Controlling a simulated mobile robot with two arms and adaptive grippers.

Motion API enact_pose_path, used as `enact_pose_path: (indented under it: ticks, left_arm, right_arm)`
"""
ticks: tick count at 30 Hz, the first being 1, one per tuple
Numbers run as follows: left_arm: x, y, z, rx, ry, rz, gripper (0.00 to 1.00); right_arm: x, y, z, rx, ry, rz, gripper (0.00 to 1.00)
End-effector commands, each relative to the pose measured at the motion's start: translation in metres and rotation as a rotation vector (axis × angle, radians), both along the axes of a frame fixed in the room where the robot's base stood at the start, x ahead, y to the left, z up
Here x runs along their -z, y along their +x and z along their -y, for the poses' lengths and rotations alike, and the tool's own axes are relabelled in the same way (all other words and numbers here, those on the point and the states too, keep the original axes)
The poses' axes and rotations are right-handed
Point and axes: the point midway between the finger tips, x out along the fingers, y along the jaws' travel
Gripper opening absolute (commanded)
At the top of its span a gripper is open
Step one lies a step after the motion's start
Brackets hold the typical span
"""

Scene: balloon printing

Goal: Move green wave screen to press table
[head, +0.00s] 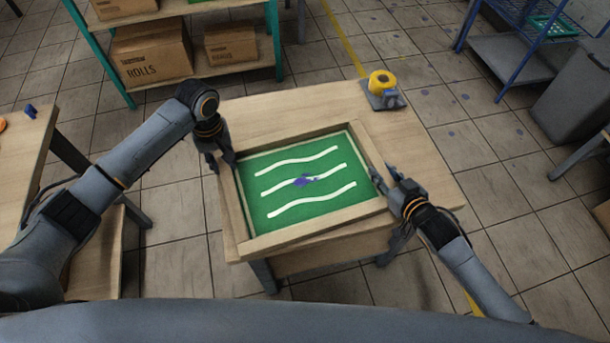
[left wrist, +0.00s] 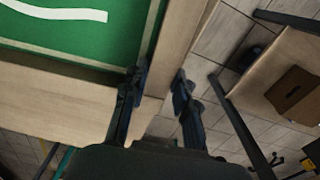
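The green wave screen (head: 271,167) is a wooden frame with a green face, white wavy lines and a purple patch in the middle. It lies over the wooden table (head: 290,110), with its left side along the table's left edge. My left gripper (head: 228,160) is at its left rail. I cannot tell which table is the press table.
A yellow tape roll (head: 382,81) on a grey holder stands at the table's back right. Another wooden table (head: 22,150) is at the left. A teal shelf with boxes (head: 152,53) stands behind, and a blue rack (head: 515,50) at the back right. Tiled floor is free between them.

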Motion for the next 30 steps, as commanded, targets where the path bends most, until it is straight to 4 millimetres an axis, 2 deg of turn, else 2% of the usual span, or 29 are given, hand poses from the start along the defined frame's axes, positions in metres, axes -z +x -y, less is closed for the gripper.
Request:
enact_pose_path:
  ticks: [2, 17, 30]
  left_arm:
    - [0.0, 0.0, 0.0, 0.0, 0.0, 0.0, 0.0]
    - [-0.005, 0.001, 0.0, 0.0, 0.0, 0.002, 0.0]
    - [-0.043, 0.001, 0.0, -0.001, 0.0, 0.002, 0.0]
  right_arm:
    - [0.0, 0.0, 0.0, 0.0, 0.0, 0.0, 0.0]
    - [-0.005, 0.0, 0.0, -0.001, 0.002, 0.003, 0.0]
    - [-0.043, 0.0, 0.0, 0.0, 0.001, 0.002, 0.0]
